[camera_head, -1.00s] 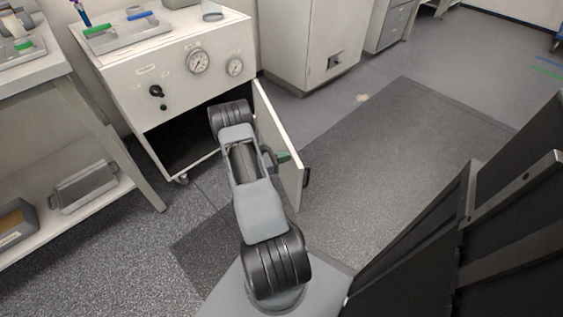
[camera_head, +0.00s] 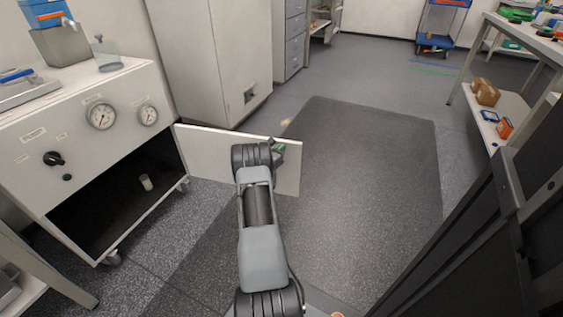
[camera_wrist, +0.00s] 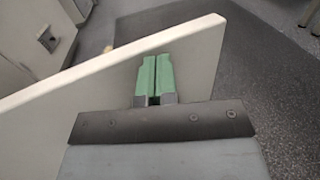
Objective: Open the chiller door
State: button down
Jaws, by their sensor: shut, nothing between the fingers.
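The chiller (camera_head: 105,120) is the white wheeled cabinet with two gauges and a black knob, at the left of the head view. Its door (camera_head: 210,150) stands wide open, hinged at the cabinet's right side and reaching out to the right. Its inner face is towards me, and it also fills the middle of the wrist view (camera_wrist: 195,75). My gripper (camera_head: 280,147) is at the inner face near the door's free end. In the wrist view its green fingers (camera_wrist: 154,75) are closed together and empty, just below the door's top edge. I cannot tell whether they touch the door.
The dark cavity holds a small white cylinder (camera_head: 146,182). A tall white cabinet (camera_head: 205,60) stands behind the door. A bench with shelves (camera_head: 520,95) is at the right. The floor mat (camera_head: 370,180) beyond the door is clear.

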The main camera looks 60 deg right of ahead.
jog(key=shift+w+d+t, duration=0.1)
jog(key=shift+d+t, duration=0.2)
jog(key=shift+d, duration=0.35)
jog(key=s+a+p, duration=0.4)
jog(key=a+p, duration=0.1)
jog(key=a, duration=0.9)
jog(key=a+r+m+g+y+p, duration=0.1)
jog(key=a+r+m+y+p, duration=0.2)
jog(key=r, duration=0.6)
jog(key=a+r+m+g+p, duration=0.2)
jog(key=a+r+m+p, duration=0.15)
jog(key=r+p, duration=0.4)
jog(key=a+r+m+g+y+p, duration=0.15)
jog(key=a+r, duration=0.25)
jog(key=r, duration=0.6)
jog(key=s+a+r+m+t+y+p, duration=0.1)
jog(key=a+r+m+t+y+p, duration=0.3)
jog(key=a+r+p, duration=0.6)
jog(key=s+a+r+m+t+y+p, duration=0.2)
jog(key=a+r+y+p, duration=0.7)
jog(key=a+r, duration=0.9)
jog(key=a+m+t+p, duration=0.1)
jog(key=a+m+t, duration=0.1)
jog(key=a, duration=0.5)
jog(key=shift+s+a+r+m+t, duration=0.2)
jog(key=shift+a+m+t, duration=0.2)
jog(key=shift+t, duration=0.25)
jog(key=shift+f+y, duration=0.1)
jog(key=shift+y, duration=0.15)
